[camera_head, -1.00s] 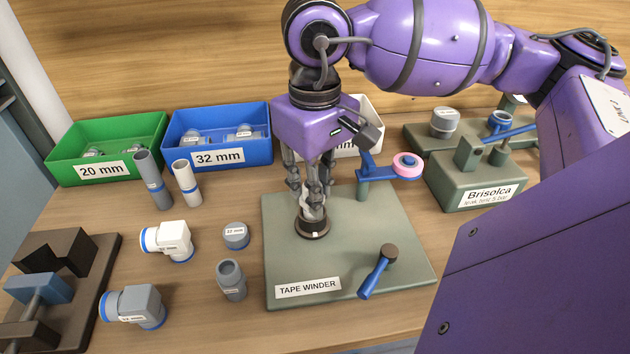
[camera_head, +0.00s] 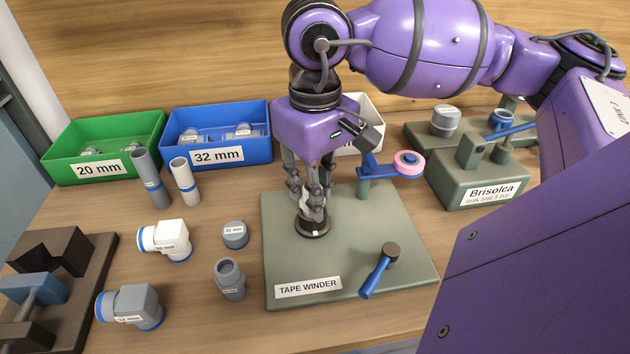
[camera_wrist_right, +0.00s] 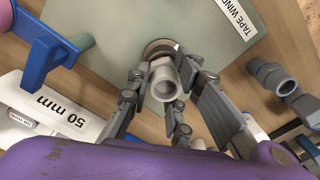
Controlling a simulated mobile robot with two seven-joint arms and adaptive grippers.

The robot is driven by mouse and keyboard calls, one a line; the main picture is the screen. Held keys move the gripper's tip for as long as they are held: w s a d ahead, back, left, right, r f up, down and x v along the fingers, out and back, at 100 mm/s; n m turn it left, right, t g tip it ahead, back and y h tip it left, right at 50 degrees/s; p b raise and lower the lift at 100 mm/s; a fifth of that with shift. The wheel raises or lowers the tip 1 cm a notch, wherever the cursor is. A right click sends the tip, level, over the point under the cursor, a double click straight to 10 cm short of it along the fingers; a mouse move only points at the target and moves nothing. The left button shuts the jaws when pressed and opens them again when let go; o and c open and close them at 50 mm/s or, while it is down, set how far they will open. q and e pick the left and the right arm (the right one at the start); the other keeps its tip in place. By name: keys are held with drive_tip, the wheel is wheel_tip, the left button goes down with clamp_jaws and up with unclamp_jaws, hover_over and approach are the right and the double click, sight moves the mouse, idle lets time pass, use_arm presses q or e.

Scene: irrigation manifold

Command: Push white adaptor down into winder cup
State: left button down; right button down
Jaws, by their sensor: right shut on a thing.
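The tape winder (camera_head: 330,270) is a grey-green plate with a dark round cup (camera_head: 312,228) on it. The white adaptor (camera_wrist_right: 165,80) shows in the right wrist view as a pale hollow tube standing between the fingers over the cup (camera_wrist_right: 158,47). My right gripper (camera_head: 313,207) points straight down at the cup and is shut on the adaptor. In the head view the fingers hide most of the adaptor, so how deep it sits is hard to tell. My left gripper is not in view.
A blue arm with a pink tape roll (camera_head: 408,163) stands right of the gripper. A blue crank (camera_head: 378,272) is at the plate's front. Grey and white fittings (camera_head: 172,240) lie to the left. Green (camera_head: 60,165) and blue bins (camera_head: 255,152) stand behind.

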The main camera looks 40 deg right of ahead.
drive_tip(key=c, duration=1.6)
unclamp_jaws()
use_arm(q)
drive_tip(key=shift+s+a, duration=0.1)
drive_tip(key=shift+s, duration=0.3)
use_arm(e)
drive_tip(key=shift+o, duration=0.6)
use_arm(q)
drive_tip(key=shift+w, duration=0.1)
use_arm(e)
drive_tip(key=o, duration=0.3)
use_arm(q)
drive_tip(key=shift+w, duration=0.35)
